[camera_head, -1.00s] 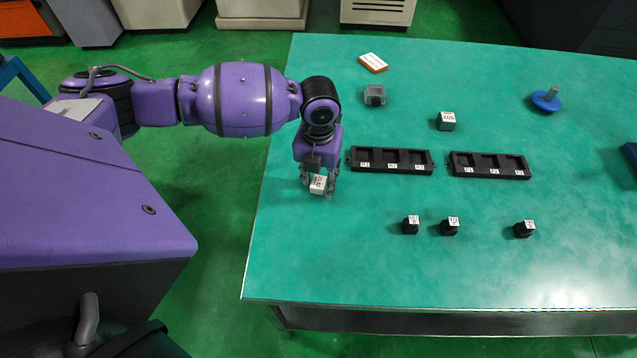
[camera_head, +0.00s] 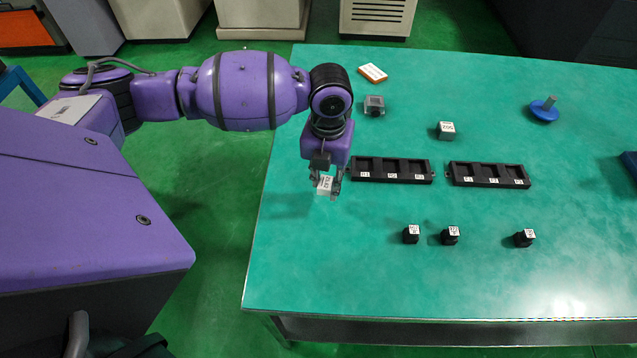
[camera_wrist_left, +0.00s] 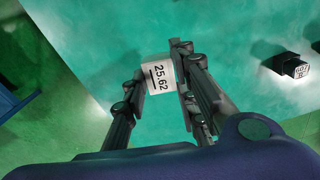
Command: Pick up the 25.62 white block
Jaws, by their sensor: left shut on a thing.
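The white block (camera_wrist_left: 159,77) labelled 25.62 is between the fingers of my left gripper (camera_wrist_left: 158,82) in the left wrist view. In the head view the white block (camera_head: 325,184) is at the tips of my left gripper (camera_head: 327,182), near the left edge of the table. The left gripper is shut on it. The block appears held above the table, with a shadow on the tabletop to its lower left. My right gripper is not in view.
Two black trays with slots, a left one (camera_head: 391,181) and a right one (camera_head: 487,185), lie right of the gripper. Several dark blocks (camera_head: 450,237) stand nearer the front. A grey block (camera_head: 445,131), a grey fixture (camera_head: 374,106) and a blue disc (camera_head: 544,113) stand farther back. The front table area (camera_head: 350,285) is clear.

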